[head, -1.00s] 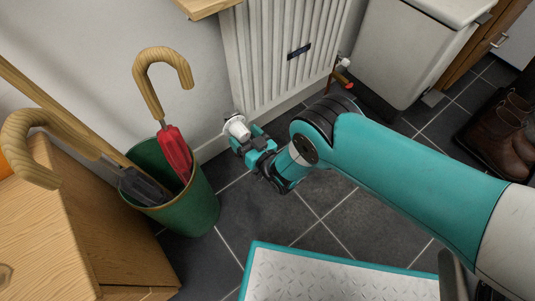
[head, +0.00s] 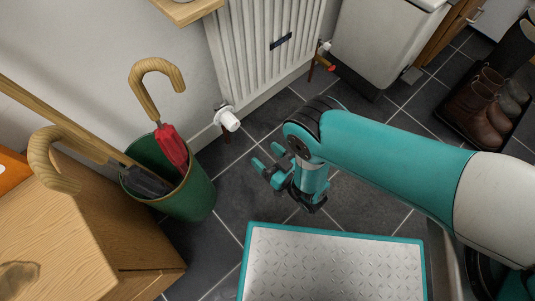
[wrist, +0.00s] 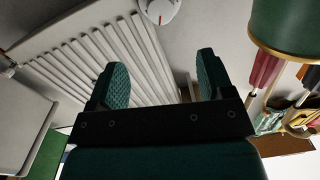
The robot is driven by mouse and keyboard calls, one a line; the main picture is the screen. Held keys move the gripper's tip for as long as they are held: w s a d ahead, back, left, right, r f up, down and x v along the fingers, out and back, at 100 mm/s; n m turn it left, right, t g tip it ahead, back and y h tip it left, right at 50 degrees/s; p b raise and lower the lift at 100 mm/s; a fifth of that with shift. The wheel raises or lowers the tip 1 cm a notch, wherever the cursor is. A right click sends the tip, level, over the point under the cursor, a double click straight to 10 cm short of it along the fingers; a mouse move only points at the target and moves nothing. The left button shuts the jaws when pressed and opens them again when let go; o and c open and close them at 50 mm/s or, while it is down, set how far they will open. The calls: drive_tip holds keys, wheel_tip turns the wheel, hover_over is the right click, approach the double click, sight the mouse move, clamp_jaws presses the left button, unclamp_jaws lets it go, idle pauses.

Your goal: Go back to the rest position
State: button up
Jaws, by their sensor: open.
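My gripper (head: 267,170) hangs over the dark tiled floor in the head view, at the end of my teal arm. It is open and empty. In the wrist view its two green fingers (wrist: 160,82) stand wide apart with nothing between them. The white radiator valve (head: 228,119) is up and left of the gripper in the head view, clear of the fingers. In the wrist view the valve (wrist: 160,9) is at the top, beyond the fingers. The radiator (head: 262,50) stands against the wall behind.
A green bin (head: 196,199) with a red umbrella (head: 171,146) and wooden-handled umbrellas stands left. A wooden cabinet (head: 110,240) is at the lower left. A white bin (head: 385,45) and brown boots (head: 477,107) are at the right. Tiled floor lies open around the gripper.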

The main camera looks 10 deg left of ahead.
idle(0.3)
drive_tip(key=w+a+r+m+h, duration=0.25)
drive_tip(key=w+a+r, duration=0.25)
drive_tip(key=w+r, duration=0.7)
drive_tip(key=w+d+r+g+h, duration=0.2)
drive_tip(key=r, duration=0.6)
drive_tip(key=w+d+r+g+h, duration=0.1)
drive_tip(key=d+r+g+h, duration=0.1)
drive_tip(key=r, duration=0.6)
drive_tip(key=s+d+r+g, duration=0.2)
drive_tip(key=s+d+r, duration=0.25)
drive_tip(key=r, duration=0.25)
drive_tip(key=s+d+r+g, duration=0.1)
drive_tip(key=s+d+r, duration=0.35)
drive_tip(key=r, duration=0.25)
drive_tip(key=s+d+r+g+h, duration=0.2)
drive_tip(key=s+d+r, duration=0.1)
drive_tip(key=s+d, duration=0.4)
drive_tip(key=s+d+r+g+h, duration=0.15)
drive_tip(key=s+d+r, duration=0.25)
drive_tip(key=s, duration=0.5)
wheel_tip(320, 180, up, 36)
drive_tip(key=p, duration=3.6)
drive_tip(key=shift+d+n+g, duration=0.2)
drive_tip(key=shift+n+g, duration=0.15)
drive_tip(key=shift+n, duration=0.1)
